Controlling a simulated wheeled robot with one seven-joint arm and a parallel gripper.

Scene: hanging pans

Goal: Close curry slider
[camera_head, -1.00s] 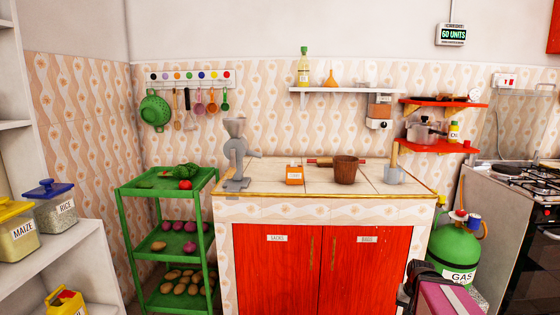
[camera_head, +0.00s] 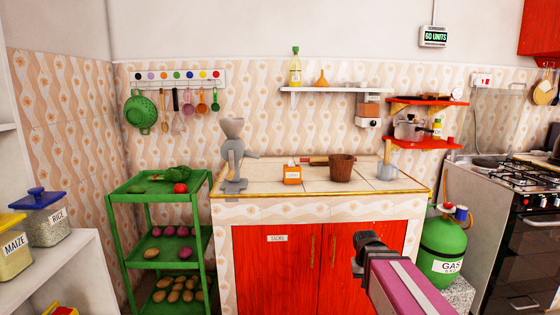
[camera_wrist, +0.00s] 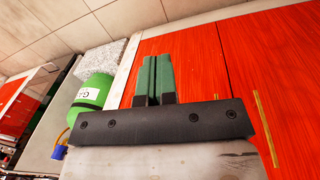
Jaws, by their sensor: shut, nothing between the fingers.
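I see nothing labelled curry and no slider that I can make out. My gripper (camera_head: 366,243) is in the head view, in front of the right red cabinet door (camera_head: 345,295) below the counter. In the wrist view its two green fingers (camera_wrist: 156,62) lie side by side, closed together with nothing between them. They point across the red door (camera_wrist: 205,55) in that view; I cannot tell if they touch it.
A tiled counter (camera_head: 270,190) holds a grinder, an orange box and a brown pot. A green rack (camera_head: 150,205) stands left. A green gas cylinder (camera_head: 442,245) and a cooker (camera_head: 535,225) stand right. A white shelf unit (camera_head: 45,275) is at the left edge.

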